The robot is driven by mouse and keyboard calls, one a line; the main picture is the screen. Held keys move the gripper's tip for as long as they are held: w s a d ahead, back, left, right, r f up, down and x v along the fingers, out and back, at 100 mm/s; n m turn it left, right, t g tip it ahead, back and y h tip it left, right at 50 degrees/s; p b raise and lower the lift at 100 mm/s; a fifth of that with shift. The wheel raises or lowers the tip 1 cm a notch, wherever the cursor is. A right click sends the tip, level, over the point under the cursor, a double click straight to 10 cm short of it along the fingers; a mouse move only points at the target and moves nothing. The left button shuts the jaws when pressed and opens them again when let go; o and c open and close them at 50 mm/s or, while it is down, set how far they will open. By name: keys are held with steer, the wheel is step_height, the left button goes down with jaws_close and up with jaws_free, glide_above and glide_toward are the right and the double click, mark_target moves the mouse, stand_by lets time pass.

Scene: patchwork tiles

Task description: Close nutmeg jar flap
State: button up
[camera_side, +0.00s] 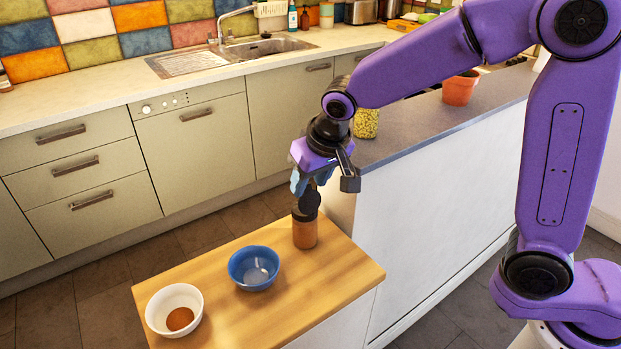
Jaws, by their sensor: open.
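The nutmeg jar (305,232) is a small brown-filled jar standing upright near the back right of the wooden board. Its dark round flap (309,203) stands raised above the jar's top. My gripper (311,188) is open and points down right above the jar, at the flap. Its blue-grey fingers partly overlap the flap's upper part, and I cannot tell whether they touch it.
A blue bowl (236,274) stands left of the jar on the wooden board (310,292). A white bowl (154,318) with brown powder stands at the front left. A jar of yellow-green contents (366,124) and a plant pot (460,90) stand on the grey counter (430,122) behind.

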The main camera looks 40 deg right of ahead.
steer(key=shift+f, duration=0.1)
jaws_close()
steer(key=shift+w, duration=0.15)
steer(key=shift+w+f+g, duration=0.1)
steer(key=shift+w+g, duration=0.7)
steer(key=shift+g, duration=0.3)
steer(key=w+g, duration=0.1)
steer(key=w+f+g, duration=0.1)
steer(key=g, duration=0.1)
steer(key=shift+w+f+g, duration=0.45)
steer(key=shift+f+g, duration=0.05)
steer(key=shift+g, duration=0.6)
steer(key=shift+w+f+g, duration=0.5)
steer(key=shift+f+g, duration=0.05)
steer(key=shift+g, duration=0.55)
steer(key=shift+w+f+g, duration=0.45)
steer(key=shift+f+g, duration=0.05)
steer(key=shift+g, duration=0.9)
